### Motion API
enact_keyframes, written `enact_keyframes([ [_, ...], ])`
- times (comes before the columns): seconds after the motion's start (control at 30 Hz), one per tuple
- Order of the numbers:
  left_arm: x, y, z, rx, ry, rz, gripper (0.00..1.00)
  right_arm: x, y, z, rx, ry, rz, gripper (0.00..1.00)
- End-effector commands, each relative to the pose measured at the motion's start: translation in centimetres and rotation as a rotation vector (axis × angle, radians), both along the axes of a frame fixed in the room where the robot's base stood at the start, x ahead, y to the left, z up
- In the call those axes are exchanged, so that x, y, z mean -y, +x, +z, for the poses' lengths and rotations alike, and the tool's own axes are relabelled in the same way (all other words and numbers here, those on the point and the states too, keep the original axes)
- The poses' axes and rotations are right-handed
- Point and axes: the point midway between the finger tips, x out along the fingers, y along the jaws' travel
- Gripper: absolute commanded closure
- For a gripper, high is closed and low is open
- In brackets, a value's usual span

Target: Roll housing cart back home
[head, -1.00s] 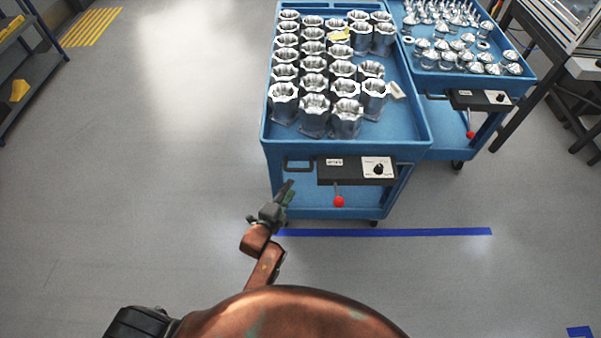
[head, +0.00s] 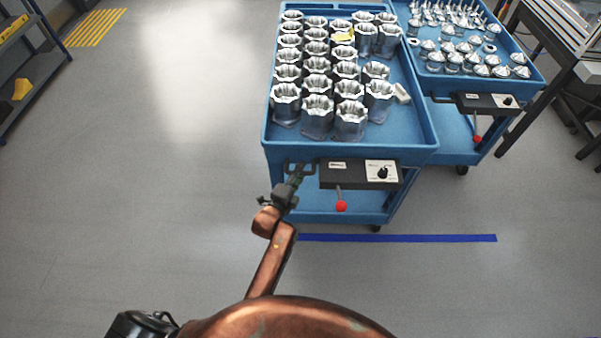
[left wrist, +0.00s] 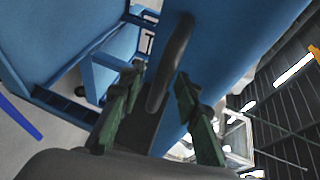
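The blue housing cart (head: 268,146) stands ahead of me, its top tray holding rows of silver machined housings (head: 318,112). Its front carries a black handle (head: 287,166) at the left and a black control box (head: 335,174) with a knob and a red-balled lever. My left gripper (head: 296,174) is at that handle. In the left wrist view the green fingers (left wrist: 155,98) are apart, with the dark handle (left wrist: 170,62) between them; a gap shows on the right side. My right gripper is not in view.
A second blue cart (head: 440,88) with silver parts stands close on the right. A blue tape line (head: 400,238) lies on the floor by the cart's front. A shelf (head: 30,70) is at far left. The floor at left is clear.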

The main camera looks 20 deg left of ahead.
Motion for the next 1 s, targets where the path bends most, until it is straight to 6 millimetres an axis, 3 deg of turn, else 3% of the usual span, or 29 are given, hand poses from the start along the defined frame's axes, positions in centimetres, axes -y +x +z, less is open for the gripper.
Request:
enact_keyframes([
  [0.07, 0.00, -0.02, -0.01, 0.000, 0.000, 0.000, 0.71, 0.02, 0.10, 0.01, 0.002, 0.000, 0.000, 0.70],
  [0.5, -0.01, -0.04, -0.03, -0.001, 0.000, 0.000, 1.00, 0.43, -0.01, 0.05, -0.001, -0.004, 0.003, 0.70],
  [1.0, -0.04, -0.06, -0.09, -0.001, 0.000, 0.000, 1.00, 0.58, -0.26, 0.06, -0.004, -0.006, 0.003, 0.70],
])
